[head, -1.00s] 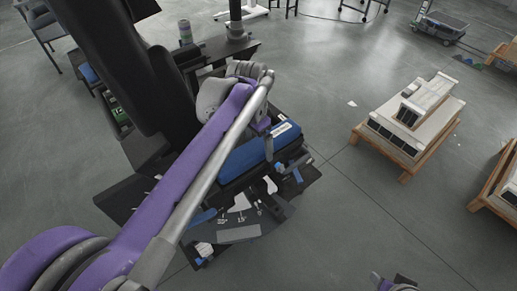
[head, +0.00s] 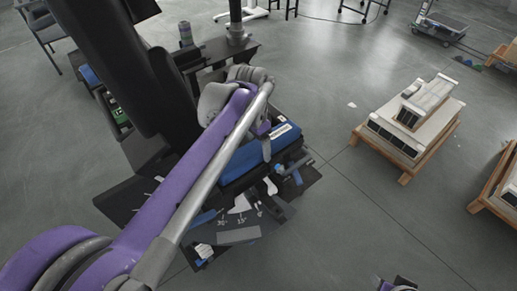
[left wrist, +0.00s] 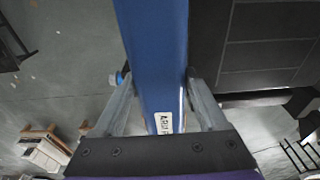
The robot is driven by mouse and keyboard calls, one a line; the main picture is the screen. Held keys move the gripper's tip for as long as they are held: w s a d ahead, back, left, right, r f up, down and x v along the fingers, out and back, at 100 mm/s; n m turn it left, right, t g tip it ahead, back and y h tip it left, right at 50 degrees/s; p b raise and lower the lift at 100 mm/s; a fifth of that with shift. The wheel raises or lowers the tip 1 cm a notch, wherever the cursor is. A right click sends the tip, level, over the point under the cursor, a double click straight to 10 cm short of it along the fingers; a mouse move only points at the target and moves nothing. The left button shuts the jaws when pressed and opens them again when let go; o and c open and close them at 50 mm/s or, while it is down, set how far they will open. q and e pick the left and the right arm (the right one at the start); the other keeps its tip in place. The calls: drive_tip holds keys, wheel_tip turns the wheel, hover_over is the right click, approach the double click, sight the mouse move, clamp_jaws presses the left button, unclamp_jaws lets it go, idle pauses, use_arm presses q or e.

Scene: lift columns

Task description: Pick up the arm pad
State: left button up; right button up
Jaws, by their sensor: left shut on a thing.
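The arm pad (head: 236,166) is a long blue pad with a white label at its far end. It lies along the dark machine's side in the head view, partly hidden by my left arm. In the left wrist view the blue pad (left wrist: 155,45) runs up between the fingers, its label near the palm. My left gripper (head: 266,150) is shut on the pad, one finger on each side. Whether the pad is clear of its support cannot be told. My right gripper (head: 396,284) shows only in part at the bottom edge; its jaws cannot be made out.
A dark column (head: 130,60) rises behind my left arm. A wooden pallet (head: 404,178) with pale boxes stands at the right.

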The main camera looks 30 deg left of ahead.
use_arm(q)
wheel_tip(320, 180, up, 10)
drive_tip(key=shift+r+p, duration=0.1)
drive_tip(key=shift+p, duration=0.25)
drive_tip(key=shift+r, duration=0.1)
use_arm(e)
drive_tip(key=shift+w+r, duration=0.2)
drive_tip(key=shift+r, duration=0.4)
use_arm(q)
drive_tip(key=shift+r+p, duration=0.5)
drive_tip(key=shift+r, duration=0.1)
use_arm(e)
drive_tip(key=shift+w+r, duration=0.2)
drive_tip(key=shift+r, duration=0.35)
use_arm(q)
wheel_tip(320, 180, up, 7)
drive_tip(key=p, duration=0.4)
hover_over(258, 145)
drive_tip(key=shift+w+f, duration=0.15)
use_arm(e)
drive_tip(key=w+r, duration=0.3)
drive_tip(key=r, duration=0.2)
drive_tip(key=shift+r+t, duration=0.2)
drive_tip(key=shift+t, duration=0.2)
use_arm(q)
drive_tip(key=shift+f, duration=0.1)
use_arm(e)
drive_tip(key=shift+s, duration=0.15)
